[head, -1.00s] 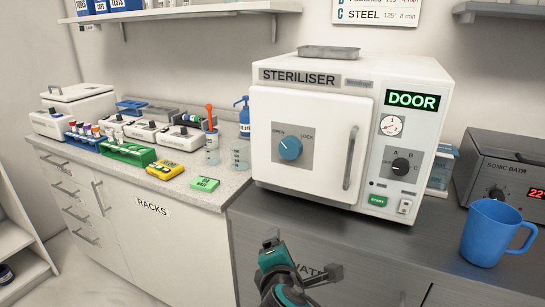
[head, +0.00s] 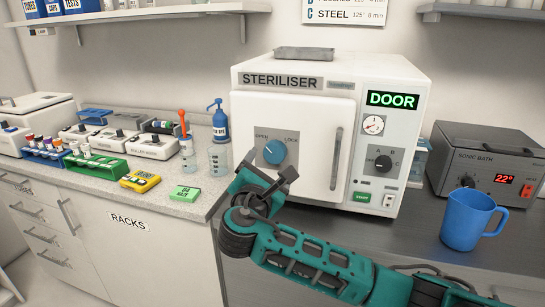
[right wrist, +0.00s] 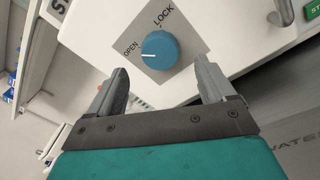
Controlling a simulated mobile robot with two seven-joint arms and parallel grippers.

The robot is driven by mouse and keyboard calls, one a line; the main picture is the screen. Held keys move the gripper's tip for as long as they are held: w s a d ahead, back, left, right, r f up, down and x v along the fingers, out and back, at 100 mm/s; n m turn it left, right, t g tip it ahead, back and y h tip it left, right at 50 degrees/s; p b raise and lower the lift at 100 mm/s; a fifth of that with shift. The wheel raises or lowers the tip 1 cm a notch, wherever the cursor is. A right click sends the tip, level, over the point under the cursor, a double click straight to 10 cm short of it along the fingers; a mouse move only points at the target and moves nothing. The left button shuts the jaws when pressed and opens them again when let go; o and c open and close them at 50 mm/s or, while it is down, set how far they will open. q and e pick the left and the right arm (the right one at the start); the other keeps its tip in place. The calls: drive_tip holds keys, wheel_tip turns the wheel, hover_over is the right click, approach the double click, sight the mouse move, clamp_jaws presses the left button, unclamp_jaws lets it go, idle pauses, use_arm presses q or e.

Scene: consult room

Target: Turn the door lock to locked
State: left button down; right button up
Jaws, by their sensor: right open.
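The white steriliser (head: 300,174) stands on the dark counter with its door shut. The blue round lock knob (head: 274,151) is on a grey plate on the door, marked OPEN at left and LOCK at right. In the right wrist view the knob (right wrist: 160,49) has its white mark turned toward OPEN. The green display (head: 393,100) reads DOOR. My right gripper (head: 268,172) is open and empty, just below and in front of the knob. In the right wrist view its fingers (right wrist: 165,84) are spread, with the knob beyond and between them, apart from both. My left gripper is not in view.
A vertical door handle (head: 336,158) is right of the knob. A blue jug (head: 468,222) and a sonic bath (head: 485,165) stand at the right. A metal tray (head: 304,54) lies on top.

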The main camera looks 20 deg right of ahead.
sight(274, 154)
drive_tip(key=x, duration=0.5)
drive_tip(key=shift+w, duration=0.1)
drive_tip(key=c, duration=1.1)
drive_tip(key=shift+o, duration=0.2)
